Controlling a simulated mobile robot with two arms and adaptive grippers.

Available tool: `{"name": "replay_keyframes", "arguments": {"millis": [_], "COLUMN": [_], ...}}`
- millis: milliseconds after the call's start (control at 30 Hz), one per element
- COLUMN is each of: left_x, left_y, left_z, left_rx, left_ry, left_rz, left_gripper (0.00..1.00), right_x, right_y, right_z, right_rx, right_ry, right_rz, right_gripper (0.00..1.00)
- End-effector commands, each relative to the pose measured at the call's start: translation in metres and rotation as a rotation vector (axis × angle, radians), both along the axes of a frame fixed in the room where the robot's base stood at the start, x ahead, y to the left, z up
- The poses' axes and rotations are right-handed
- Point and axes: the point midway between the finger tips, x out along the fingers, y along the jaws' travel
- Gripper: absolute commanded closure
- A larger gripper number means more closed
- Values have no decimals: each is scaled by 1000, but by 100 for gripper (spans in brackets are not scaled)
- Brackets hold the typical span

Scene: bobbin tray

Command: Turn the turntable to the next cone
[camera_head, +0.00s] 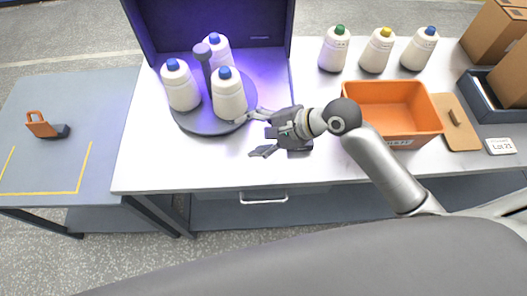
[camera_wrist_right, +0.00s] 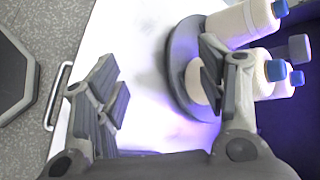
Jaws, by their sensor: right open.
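The round grey turntable (camera_head: 203,128) stands on the white table under purple light. It carries three cream cones with blue caps: left (camera_head: 180,88), back (camera_head: 214,52) and front right (camera_head: 229,98). My right gripper (camera_head: 252,135) is open at the turntable's front right. In the right wrist view one finger overlaps the turntable (camera_wrist_right: 178,62) and the front right cone (camera_wrist_right: 196,82); I cannot tell whether it touches. The space between the fingers (camera_wrist_right: 160,85) is empty. My left gripper is out of view.
A dark panelled booth (camera_head: 215,20) stands behind the turntable. Three cream bottles with green (camera_head: 335,50), yellow (camera_head: 378,50) and blue (camera_head: 420,50) caps stand back right. An orange bin (camera_head: 395,130) lies right, below them. The white table front left is clear.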

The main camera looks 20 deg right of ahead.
Motion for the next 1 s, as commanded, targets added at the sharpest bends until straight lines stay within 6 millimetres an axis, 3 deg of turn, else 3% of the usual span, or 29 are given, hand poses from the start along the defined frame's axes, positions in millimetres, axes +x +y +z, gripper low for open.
{"name": "replay_keyframes", "arguments": {"millis": [400, 800, 1000], "left_x": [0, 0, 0], "left_y": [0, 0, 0], "left_z": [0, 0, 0], "left_rx": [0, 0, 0], "left_ry": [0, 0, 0], "left_rz": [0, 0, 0], "left_gripper": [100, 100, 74], "right_x": [-25, -27, -27], "right_y": [-9, -11, -11], "right_z": [-26, -28, -28], "right_rx": [-213, -237, -238], "right_ry": [-156, -174, -174], "right_rz": [142, 159, 160], "right_gripper": [35, 35, 35]}}
